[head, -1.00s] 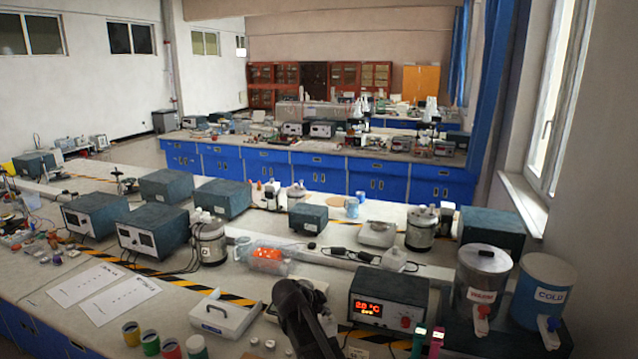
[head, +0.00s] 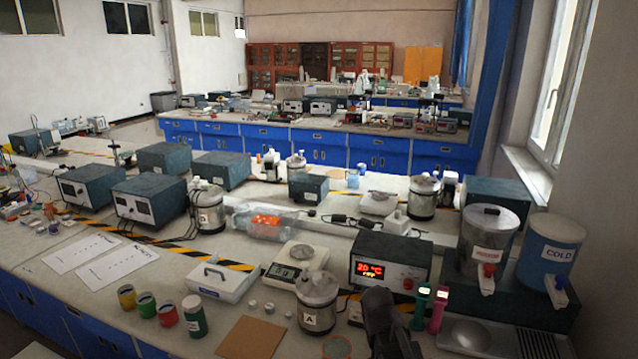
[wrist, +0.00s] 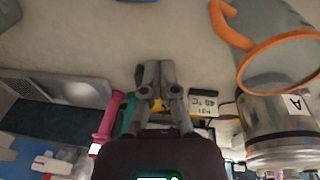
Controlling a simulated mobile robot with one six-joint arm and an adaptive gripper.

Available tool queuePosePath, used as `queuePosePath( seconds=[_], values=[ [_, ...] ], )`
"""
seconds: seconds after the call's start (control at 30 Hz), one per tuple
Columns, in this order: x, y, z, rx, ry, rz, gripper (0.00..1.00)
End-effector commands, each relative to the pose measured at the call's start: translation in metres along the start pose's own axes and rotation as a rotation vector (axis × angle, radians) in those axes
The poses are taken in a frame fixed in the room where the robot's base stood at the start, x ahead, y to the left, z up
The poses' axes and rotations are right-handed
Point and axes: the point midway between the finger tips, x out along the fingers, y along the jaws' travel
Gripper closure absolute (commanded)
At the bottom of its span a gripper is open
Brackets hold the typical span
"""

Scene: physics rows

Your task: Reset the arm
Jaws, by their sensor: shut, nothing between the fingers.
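My gripper shows in the wrist view (wrist: 157,80), its two grey fingers together and nothing between them. The bench top lies beyond the fingertips. A steel calorimeter marked A (wrist: 275,120) is to the right of the fingers, apart from them. In the head view my dark arm stands at the bottom, right of the steel calorimeter A (head: 317,300); the fingertips cannot be made out there.
A controller with a red display (head: 388,262) stands behind the arm. Green (head: 421,305) and pink (head: 437,308) handles are close on its right. Hot (head: 488,240) and cold (head: 549,255) tanks stand farther right.

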Motion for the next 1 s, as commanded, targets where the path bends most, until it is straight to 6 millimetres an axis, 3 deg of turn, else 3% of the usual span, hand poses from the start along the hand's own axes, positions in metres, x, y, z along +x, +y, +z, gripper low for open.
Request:
queuePosePath(
  seconds=[0.1,0.33,1.0],
  values=[
    [0.016,0.012,0.021,-0.107,-0.040,-0.051,1.00],
    [0.026,0.021,0.040,-0.249,-0.074,-0.124,1.00],
    [0.026,0.022,0.041,-0.276,-0.078,-0.136,1.00]
  ],
)
